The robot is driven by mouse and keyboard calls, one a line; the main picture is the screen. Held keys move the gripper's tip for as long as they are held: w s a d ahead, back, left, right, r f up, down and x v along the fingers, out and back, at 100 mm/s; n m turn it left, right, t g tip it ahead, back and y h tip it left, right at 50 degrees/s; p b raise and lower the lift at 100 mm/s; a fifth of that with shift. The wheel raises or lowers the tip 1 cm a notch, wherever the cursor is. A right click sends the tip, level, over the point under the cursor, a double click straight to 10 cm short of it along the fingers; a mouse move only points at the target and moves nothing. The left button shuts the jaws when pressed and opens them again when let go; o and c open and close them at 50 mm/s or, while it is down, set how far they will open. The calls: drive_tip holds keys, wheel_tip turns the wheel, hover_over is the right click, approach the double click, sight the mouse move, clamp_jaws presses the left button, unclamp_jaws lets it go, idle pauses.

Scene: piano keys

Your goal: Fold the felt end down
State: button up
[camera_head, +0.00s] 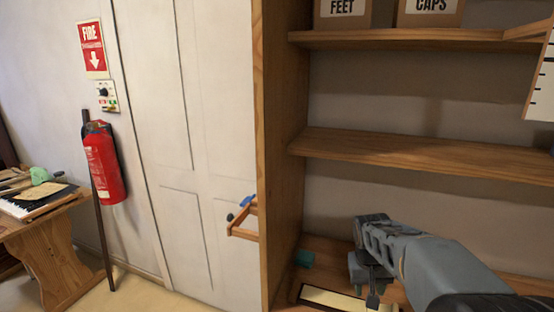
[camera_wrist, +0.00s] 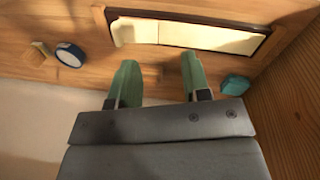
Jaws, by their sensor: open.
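My gripper (camera_head: 364,292) hangs over the lowest shelf at the right in the head view. In the wrist view its two green fingertips (camera_wrist: 160,72) stand apart with nothing between them. Just beyond them lies a wooden frame with a dark inner edge, holding a cream strip (camera_wrist: 205,36) with a seam across it. The strip also shows in the head view (camera_head: 330,297), partly behind my gripper. A small teal piece (camera_wrist: 236,84) lies right of the fingers; it also shows in the head view (camera_head: 303,258). I cannot tell which piece is the felt, and no folded end is clear.
A round blue-rimmed item (camera_wrist: 70,54) and a small wooden block (camera_wrist: 40,48) lie left of the fingers. A wooden side wall (camera_wrist: 284,110) closes the right. In the head view, shelves (camera_head: 420,150) rise above my arm. A table (camera_head: 55,250) with keys stands far left.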

drive_tip(key=shift+o, duration=0.2)
drive_tip(key=s+a+r+n+t+y, duration=0.1)
drive_tip(key=s+a+t, duration=0.2)
drive_tip(key=s+a, duration=0.3)
drive_tip(key=s, duration=0.5)
drive_tip(key=shift+s+a+r+n+y, duration=0.3)
drive_tip(key=shift+s+a+r, duration=0.1)
drive_tip(key=shift+o, duration=0.7)
drive_tip(key=shift+r+t, duration=0.3)
drive_tip(key=o, duration=0.3)
drive_tip(key=shift+a+r, duration=0.15)
drive_tip(key=shift+r, duration=0.05)
drive_tip(key=shift+o, duration=0.7)
drive_tip(key=shift+d+r, duration=0.1)
drive_tip(key=shift+d, duration=0.1)
drive_tip(key=shift+o, duration=0.2)
drive_tip(key=w+d+f+m+g+p, duration=0.2)
drive_tip(key=d+m, duration=0.3)
drive_tip(key=d, duration=0.4)
drive_tip(key=shift+w+d+g+p, duration=0.15)
drive_tip(key=shift+w+g+p, duration=0.15)
drive_tip(key=shift+w+p, duration=0.4)
drive_tip(key=m+y+p, duration=0.2)
drive_tip(key=m+y, duration=0.2)
drive_tip(key=m, duration=1.3)
approach(397, 309)
drive_tip(key=p+x, duration=0.1)
drive_tip(key=x, duration=0.8)
drive_tip(key=shift+w+f, duration=0.1)
drive_tip(key=shift+f, duration=0.25)
